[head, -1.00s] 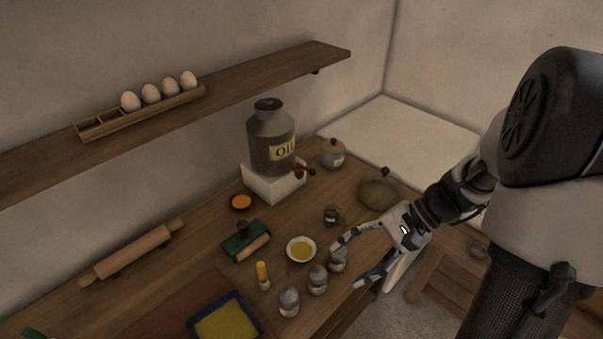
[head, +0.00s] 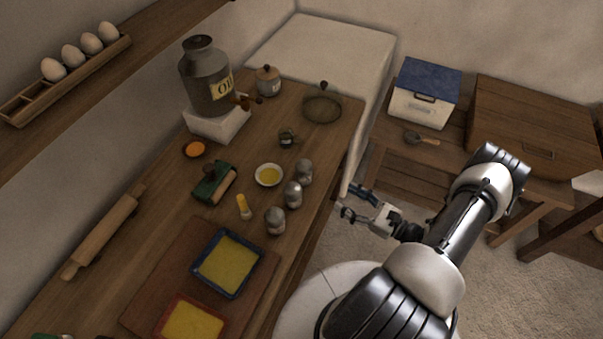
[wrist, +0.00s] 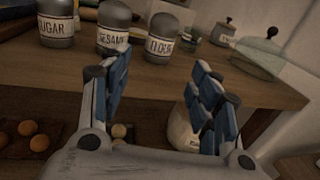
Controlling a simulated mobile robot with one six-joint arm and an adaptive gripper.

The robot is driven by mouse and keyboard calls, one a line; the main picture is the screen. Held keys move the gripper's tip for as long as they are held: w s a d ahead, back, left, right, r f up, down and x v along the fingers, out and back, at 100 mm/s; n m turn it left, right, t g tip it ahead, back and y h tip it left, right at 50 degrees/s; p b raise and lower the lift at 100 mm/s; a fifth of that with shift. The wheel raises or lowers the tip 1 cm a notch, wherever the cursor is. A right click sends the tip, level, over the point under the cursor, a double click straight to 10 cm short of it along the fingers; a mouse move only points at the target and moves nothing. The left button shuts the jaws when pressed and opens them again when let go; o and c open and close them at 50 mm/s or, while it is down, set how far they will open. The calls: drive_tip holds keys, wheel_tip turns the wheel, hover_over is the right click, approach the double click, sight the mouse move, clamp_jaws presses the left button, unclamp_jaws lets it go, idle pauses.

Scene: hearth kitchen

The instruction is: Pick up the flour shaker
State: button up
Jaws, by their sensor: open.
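The flour shaker (head: 304,171) is a small grey-lidded glass jar at the table's right edge, the farthest back of three in a row; its label partly shows in the wrist view (wrist: 162,38). The sesame shaker (head: 293,194) and the sugar shaker (head: 275,220) stand beside it, nearer the front. My gripper (head: 350,200) is open and empty, off the table's right edge and apart from the shakers.
Under the tabletop, the wrist view shows a white sack (wrist: 186,135) and several brown round things (wrist: 40,143).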

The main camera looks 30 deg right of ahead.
sight(311, 176)
drive_tip(key=x, duration=1.1)
drive_tip(key=shift+a+b, duration=0.1)
drive_tip(key=shift+b, duration=0.25)
drive_tip(key=shift+b+x, duration=0.3)
drive_tip(key=shift+x, duration=2.55)
drive_tip(key=shift+d+r, duration=0.15)
drive_tip(key=shift+d, duration=0.05)
drive_tip(key=shift+c, duration=0.4)
drive_tip(key=c, duration=0.8)
